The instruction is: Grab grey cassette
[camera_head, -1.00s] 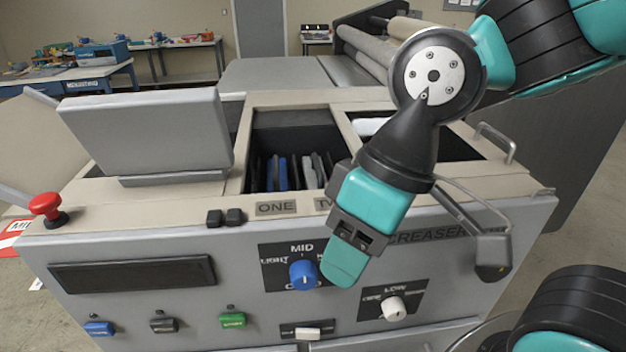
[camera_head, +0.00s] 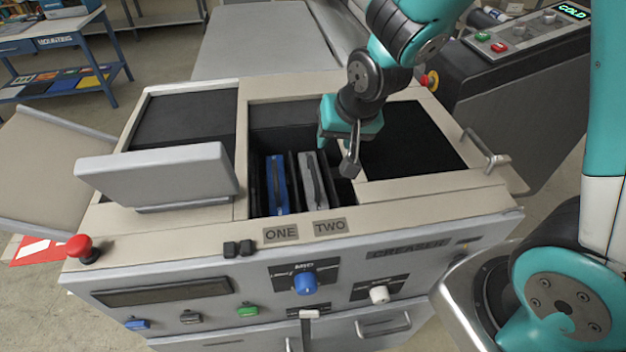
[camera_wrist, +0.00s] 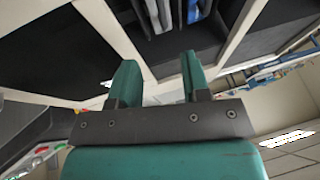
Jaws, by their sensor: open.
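The grey cassette (camera_head: 312,181) stands upright in the slot behind the label TWO, inside the dark bay of the machine. A blue cassette (camera_head: 277,184) stands beside it on the left, behind the label ONE. My gripper (camera_head: 334,152) is above the bay, to the right of and near the grey cassette's far end. Its teal fingers (camera_wrist: 158,75) are apart and empty in the wrist view. The wrist view shows slim upright shapes in the bay at the top, partly cut off.
A raised grey panel (camera_head: 160,172) stands left of the bay. Dark recesses lie on both sides of the bay. A metal handle (camera_head: 484,150) is at the right edge, and a red mushroom button (camera_head: 80,247) at the front left.

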